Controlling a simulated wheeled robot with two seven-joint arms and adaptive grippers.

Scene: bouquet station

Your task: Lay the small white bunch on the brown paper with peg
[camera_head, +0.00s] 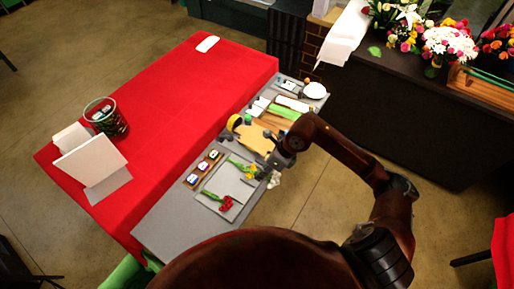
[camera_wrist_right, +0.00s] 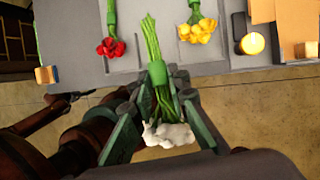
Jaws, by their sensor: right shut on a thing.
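The small white bunch has its white blooms (camera_wrist_right: 168,135) towards the bottom of the right wrist view and its green stems pointing up. A green band wraps the stems. My right gripper (camera_wrist_right: 160,94) is shut on the stems, between band and blooms. In the head view, my right gripper (camera_head: 268,166) is at the near right edge of the grey table, with the white blooms (camera_head: 274,181) just beyond that edge. The brown paper (camera_head: 254,138) lies farther up the table, partly hidden by my arm; its corner shows in the right wrist view (camera_wrist_right: 298,18). My left gripper is not in view.
A red bunch (camera_head: 226,203) and a yellow bunch (camera_head: 251,170) lie on a pale tray (camera_head: 212,198). Small pots in a wooden rack (camera_head: 203,168) stand to its left. A red-covered table (camera_head: 165,105) adjoins the grey table (camera_head: 170,222).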

